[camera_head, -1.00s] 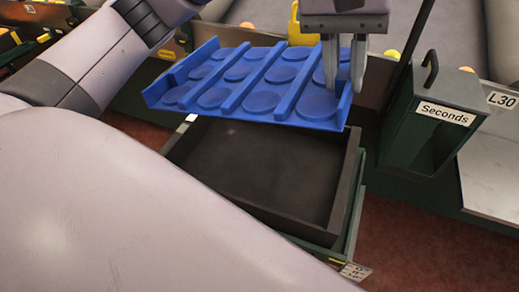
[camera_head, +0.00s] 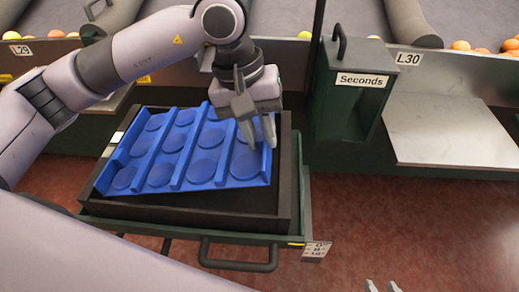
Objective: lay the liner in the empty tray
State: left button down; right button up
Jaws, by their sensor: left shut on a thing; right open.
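The blue liner (camera_head: 163,166), with rows of round hollows, is over the black tray (camera_head: 285,180). It is slightly turned and tilted against the tray, its left side over the tray's left rim. I cannot tell if it touches. The dark tray floor shows bare in front of the liner and at the right. My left gripper (camera_head: 260,143) is shut on the liner near its right end. My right gripper (camera_head: 381,287) is open and empty at the bottom edge, far to the right of the tray; only its fingertips show.
A green "Seconds" box (camera_head: 350,105) stands at the right, beside a pale panel (camera_head: 448,130). Oranges lie along the back. The reddish floor at right is clear.

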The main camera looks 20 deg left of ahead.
aim_at(260, 149)
pick_arm(q)
jog(key=x, duration=0.2)
jog(key=a+x, duration=0.1)
jog(key=x, duration=0.1)
jog(key=shift+f, duration=0.25)
pick_arm(e)
jog(key=shift+a, duration=0.1)
pick_arm(q)
jog(key=shift+f+b, duration=0.1)
jog(key=shift+b, duration=0.25)
pick_arm(e)
jog(key=shift+f, duration=0.2)
pick_arm(q)
jog(key=c, duration=1.3)
grip_release()
jog(key=o, duration=0.3)
pick_arm(e)
jog(key=shift+w+a+r, duration=0.1)
jog(key=shift+w+r, duration=0.05)
jog(key=shift+r, duration=0.25)
pick_arm(q)
jog(key=shift+p+v, duration=0.85)
jog(key=shift+v, duration=5.25)
pick_arm(e)
jog(key=shift+s+d+r, duration=0.15)
jog(key=shift+s+d, duration=0.05)
jog(key=shift+s, duration=0.1)
